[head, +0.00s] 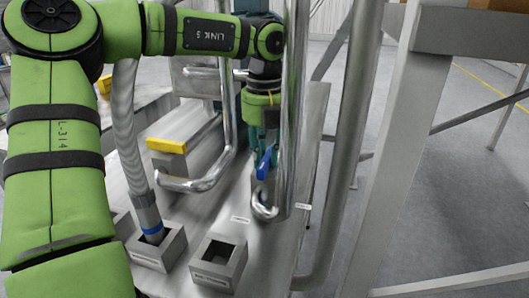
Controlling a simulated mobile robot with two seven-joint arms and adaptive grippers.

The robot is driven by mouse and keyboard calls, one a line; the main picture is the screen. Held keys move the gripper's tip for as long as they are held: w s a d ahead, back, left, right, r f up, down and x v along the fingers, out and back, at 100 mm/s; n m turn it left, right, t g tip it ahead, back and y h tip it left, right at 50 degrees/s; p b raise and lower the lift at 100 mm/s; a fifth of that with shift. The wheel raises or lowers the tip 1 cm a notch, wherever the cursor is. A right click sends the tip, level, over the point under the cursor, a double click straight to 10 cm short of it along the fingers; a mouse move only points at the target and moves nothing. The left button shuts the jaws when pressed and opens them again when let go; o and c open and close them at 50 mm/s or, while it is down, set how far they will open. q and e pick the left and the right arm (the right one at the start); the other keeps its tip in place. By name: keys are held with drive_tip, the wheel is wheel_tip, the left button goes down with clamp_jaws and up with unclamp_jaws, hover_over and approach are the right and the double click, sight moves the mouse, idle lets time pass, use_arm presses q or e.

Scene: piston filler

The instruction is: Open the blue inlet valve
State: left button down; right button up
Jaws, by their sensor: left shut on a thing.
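The blue inlet valve handle (264,163) shows in the head view near the middle, beside the chrome pipe. My left gripper (262,150) is above it, pointing down, and is shut on the blue handle. The dark gripper fingers hide the handle's upper part, and the vertical chrome pipe (291,110) hides part of the gripper. The valve body is mostly hidden. My right gripper is not in view.
A bent chrome handle pipe (205,178) stands left of the valve, near a yellow-topped block (167,146). Two open square sockets stand in front, one holding a grey hose (128,140). A grey frame post (388,170) is at the right.

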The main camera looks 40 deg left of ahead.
sight(265, 156)
use_arm(q)
drive_tip(key=c, duration=1)
unclamp_jaws()
drive_tip(key=shift+c, duration=0.2)
wheel_tip(265, 156, up, 12)
